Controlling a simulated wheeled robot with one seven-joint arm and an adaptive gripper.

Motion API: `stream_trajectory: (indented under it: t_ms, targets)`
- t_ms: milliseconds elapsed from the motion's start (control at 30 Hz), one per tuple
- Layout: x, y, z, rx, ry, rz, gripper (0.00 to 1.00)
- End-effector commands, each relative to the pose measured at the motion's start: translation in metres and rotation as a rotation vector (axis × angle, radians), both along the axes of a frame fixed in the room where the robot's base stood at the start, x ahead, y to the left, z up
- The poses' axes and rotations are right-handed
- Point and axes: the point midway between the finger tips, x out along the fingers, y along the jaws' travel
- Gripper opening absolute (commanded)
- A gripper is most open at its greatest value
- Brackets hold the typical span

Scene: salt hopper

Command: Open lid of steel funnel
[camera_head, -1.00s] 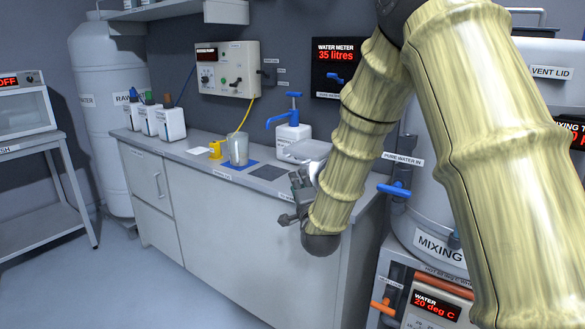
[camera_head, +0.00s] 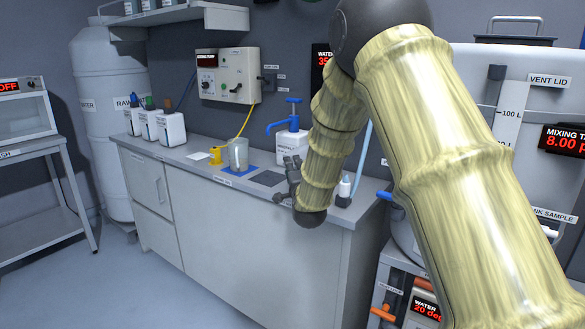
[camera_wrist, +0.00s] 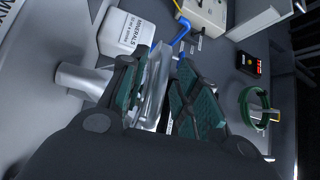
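In the wrist view, a shiny steel piece (camera_wrist: 152,88) stands between the fingers of my gripper (camera_wrist: 165,95). A steel cylinder (camera_wrist: 85,78) sticks out to the left, partly behind the left finger. They look like parts of the steel funnel, but I cannot tell which part is the lid. The finger pads stand apart, with a gap between the steel and the right pad. The left pad is close to the steel; contact is unclear. In the head view my gripper (camera_head: 286,185) is small and dark, over the counter's front edge. My arm hides what lies behind it there.
The counter (camera_head: 205,172) holds a glass beaker (camera_head: 239,155), a white minerals container with a blue pump (camera_head: 288,143) and several white jugs (camera_head: 170,128). The mixing tank (camera_head: 480,170) is at right.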

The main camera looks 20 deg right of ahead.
Motion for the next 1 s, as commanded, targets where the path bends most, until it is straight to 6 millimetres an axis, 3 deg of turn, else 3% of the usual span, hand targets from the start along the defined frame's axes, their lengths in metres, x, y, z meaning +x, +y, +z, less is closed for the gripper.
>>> stream_trajectory:
  t_ms: [333, 500, 1000]
  targets:
    - [0.0026, -0.0002, 0.0006, 0.000, -0.001, 0.000, 0.30]
    - [0.0025, -0.0001, 0.0007, 0.000, -0.001, 0.000, 0.00]
    - [0.0052, 0.0088, 0.0083, 0.021, 0.015, 0.009, 0.00]
